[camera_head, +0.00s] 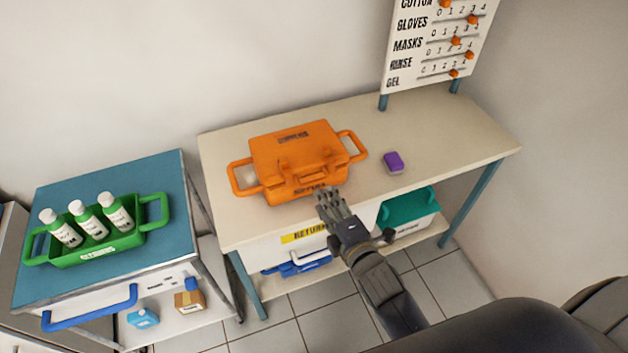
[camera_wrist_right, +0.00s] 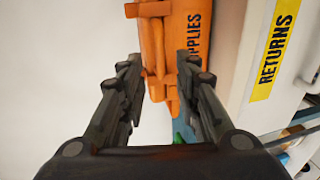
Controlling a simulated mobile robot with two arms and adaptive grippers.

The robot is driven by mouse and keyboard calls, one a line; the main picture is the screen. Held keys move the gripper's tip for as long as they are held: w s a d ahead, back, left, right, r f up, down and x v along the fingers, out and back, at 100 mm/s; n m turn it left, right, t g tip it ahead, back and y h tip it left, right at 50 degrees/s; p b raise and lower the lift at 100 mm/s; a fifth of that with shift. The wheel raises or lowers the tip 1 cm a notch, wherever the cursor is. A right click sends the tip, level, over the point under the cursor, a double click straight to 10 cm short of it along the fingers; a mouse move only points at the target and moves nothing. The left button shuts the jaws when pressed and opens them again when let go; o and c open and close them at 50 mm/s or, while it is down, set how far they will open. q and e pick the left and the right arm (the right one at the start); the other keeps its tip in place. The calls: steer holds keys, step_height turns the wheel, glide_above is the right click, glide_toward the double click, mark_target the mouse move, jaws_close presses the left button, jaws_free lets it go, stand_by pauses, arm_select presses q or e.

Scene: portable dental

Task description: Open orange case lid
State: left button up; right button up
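The orange case (camera_head: 295,150) lies on the beige table with its lid closed, and its two side handles stick out left and right. Its front edge, lettered "SUPPLIES", faces me and also shows in the right wrist view (camera_wrist_right: 180,35). My right gripper (camera_head: 329,192) is at the front edge of the case, near its right front corner. In the right wrist view its fingers (camera_wrist_right: 160,65) are spread, with the orange front and latch parts between and beyond them. I cannot tell whether they touch the case. My left gripper is not in view.
A purple block (camera_head: 393,162) lies right of the case on the beige table (camera_head: 450,140). A white drawer labelled "RETURNS" (camera_head: 305,233) is below. A green carrier with white bottles (camera_head: 100,247) stands on the blue cart at left. A supply board (camera_head: 437,45) stands behind.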

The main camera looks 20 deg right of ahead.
mark_target(314, 181)
steer(key=p+x, duration=0.1)
steer(key=x, duration=0.8)
steer(key=shift+s, duration=0.1)
steer(key=shift+c, duration=0.2)
jaws_close()
